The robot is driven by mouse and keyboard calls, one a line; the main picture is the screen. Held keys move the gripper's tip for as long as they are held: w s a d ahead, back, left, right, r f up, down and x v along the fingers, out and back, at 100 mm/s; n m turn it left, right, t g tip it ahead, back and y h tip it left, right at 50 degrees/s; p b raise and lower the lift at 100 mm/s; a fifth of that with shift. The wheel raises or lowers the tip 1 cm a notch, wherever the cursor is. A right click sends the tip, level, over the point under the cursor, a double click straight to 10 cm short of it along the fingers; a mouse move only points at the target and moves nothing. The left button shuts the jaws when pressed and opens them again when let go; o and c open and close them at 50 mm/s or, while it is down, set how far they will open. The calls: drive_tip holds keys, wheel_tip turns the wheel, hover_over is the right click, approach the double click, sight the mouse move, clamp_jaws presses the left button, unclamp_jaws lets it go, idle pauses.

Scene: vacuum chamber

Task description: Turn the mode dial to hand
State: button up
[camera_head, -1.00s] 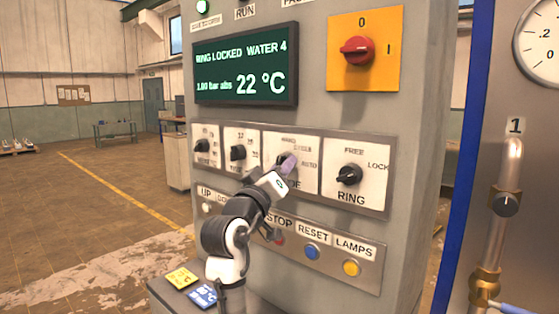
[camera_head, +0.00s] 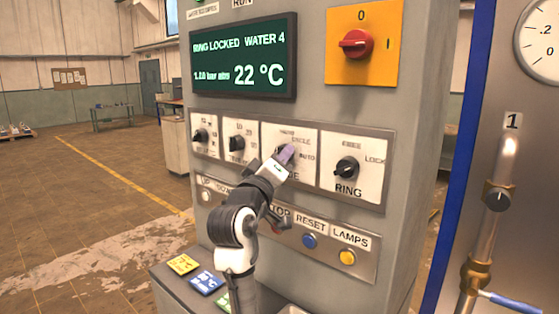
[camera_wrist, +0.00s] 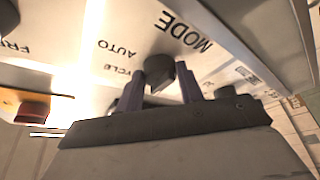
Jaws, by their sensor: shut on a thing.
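The mode dial (camera_wrist: 160,72) is a dark knob on a white plate marked MODE, with AUTO and CYCLE readable in the wrist view. In the head view the plate (camera_head: 307,174) also carries a small label at its top, too blurred to read surely. My gripper (camera_wrist: 160,90) is shut on the dial, one purple finger on each side of it. In the head view my gripper (camera_head: 285,155) covers most of the dial, so where its pointer stands cannot be told.
A RING dial (camera_head: 347,168) sits right of the mode plate, and two small dials (camera_head: 237,144) sit left. Below is a button row with blue RESET (camera_head: 309,241) and yellow LAMPS (camera_head: 347,257). A red switch (camera_head: 356,44) and a display (camera_head: 244,58) are above.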

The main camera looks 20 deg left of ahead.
drive_tip(key=o, duration=1)
drive_tip(key=b+v, duration=0.5)
drive_tip(key=v, duration=0.8)
drive_tip(key=shift+s+a+f, duration=0.1)
drive_tip(key=shift+s+f, duration=0.05)
drive_tip(key=shift+s, duration=0.25)
